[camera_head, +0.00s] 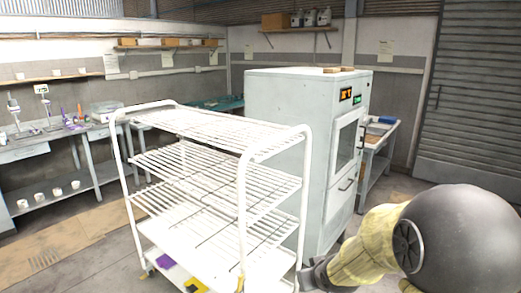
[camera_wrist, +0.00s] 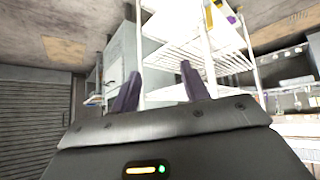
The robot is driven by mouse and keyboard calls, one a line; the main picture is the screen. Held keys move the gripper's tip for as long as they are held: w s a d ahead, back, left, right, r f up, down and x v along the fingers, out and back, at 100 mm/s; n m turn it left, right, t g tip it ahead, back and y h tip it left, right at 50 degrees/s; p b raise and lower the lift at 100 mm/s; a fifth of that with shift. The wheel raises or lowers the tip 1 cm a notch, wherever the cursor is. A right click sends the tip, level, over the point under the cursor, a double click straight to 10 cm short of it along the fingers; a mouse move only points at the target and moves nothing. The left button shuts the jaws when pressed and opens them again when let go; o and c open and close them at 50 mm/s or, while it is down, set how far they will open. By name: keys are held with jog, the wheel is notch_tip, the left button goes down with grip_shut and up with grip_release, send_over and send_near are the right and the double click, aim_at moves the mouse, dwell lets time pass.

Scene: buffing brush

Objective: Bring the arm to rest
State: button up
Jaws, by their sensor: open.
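My gripper (camera_wrist: 158,90) is open in the wrist view, its two dark fingers spread apart with nothing between them. In the head view my arm reaches in from the lower right, and the gripper end (camera_head: 318,274) is by the foot of the white wire rack, partly cut off by the bottom edge. The wrist view is turned, so the rack and the cabinet appear upside down beyond the fingers.
A white wire-shelf rack (camera_head: 247,190) on wheels stands close in front, with a purple item and a yellow item on its bottom shelf. A pale cabinet (camera_head: 290,100) with a lit display stands behind it. Benches line the left wall; floor is clear at right.

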jog(key=s+m+g, duration=0.1)
jog(key=s+g, duration=0.1)
jog(key=s, duration=0.6)
jog(key=s+d+m+g+h+p, duration=0.1)
jog(key=s+g, duration=0.2)
jog(key=s, duration=0.6)
jog(key=shift+s+d+f+m+g, duration=0.15)
jog(key=shift+d+f+m+g, duration=0.15)
jog(key=shift+f+m, duration=0.1)
dwell(0.6)
